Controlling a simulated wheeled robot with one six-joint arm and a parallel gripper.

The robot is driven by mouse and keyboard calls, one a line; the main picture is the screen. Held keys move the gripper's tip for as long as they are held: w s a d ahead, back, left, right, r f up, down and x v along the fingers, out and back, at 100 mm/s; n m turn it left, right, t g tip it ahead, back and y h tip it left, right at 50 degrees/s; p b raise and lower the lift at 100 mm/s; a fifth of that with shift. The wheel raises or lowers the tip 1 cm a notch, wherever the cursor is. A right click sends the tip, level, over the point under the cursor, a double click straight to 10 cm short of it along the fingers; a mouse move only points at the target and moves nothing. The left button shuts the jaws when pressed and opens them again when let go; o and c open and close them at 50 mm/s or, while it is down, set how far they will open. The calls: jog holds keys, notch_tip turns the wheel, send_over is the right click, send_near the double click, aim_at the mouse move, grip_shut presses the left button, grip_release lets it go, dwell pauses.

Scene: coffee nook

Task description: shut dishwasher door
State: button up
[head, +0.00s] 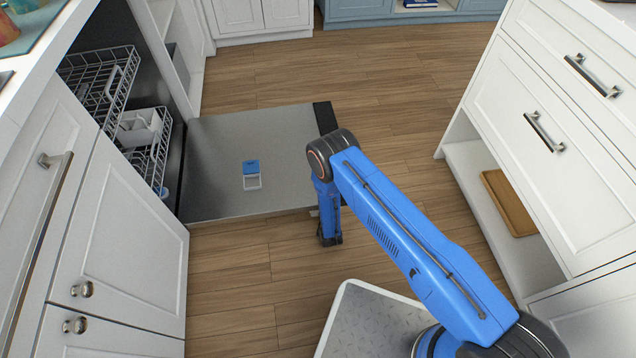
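The dishwasher door (225,150) is folded down flat, low over the floor in the head view, with its inner steel face up. A detergent compartment with a blue lid (251,167) is on that face. A black strip (325,117) runs along the door's free edge. My gripper (331,240) points down beside the near corner of that free edge. My arm hides part of the edge, and I cannot tell whether the gripper touches the door. The fingertips are too small and dark to tell open from shut.
The dishwasher's upper rack (98,88) and lower rack (146,148) sit inside the opening at left. White cabinets (125,235) stand at left. White drawers (545,110) and an open shelf with a wooden board (509,203) stand at right. The wooden floor between is clear.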

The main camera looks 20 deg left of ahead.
grip_shut()
dwell(1.4)
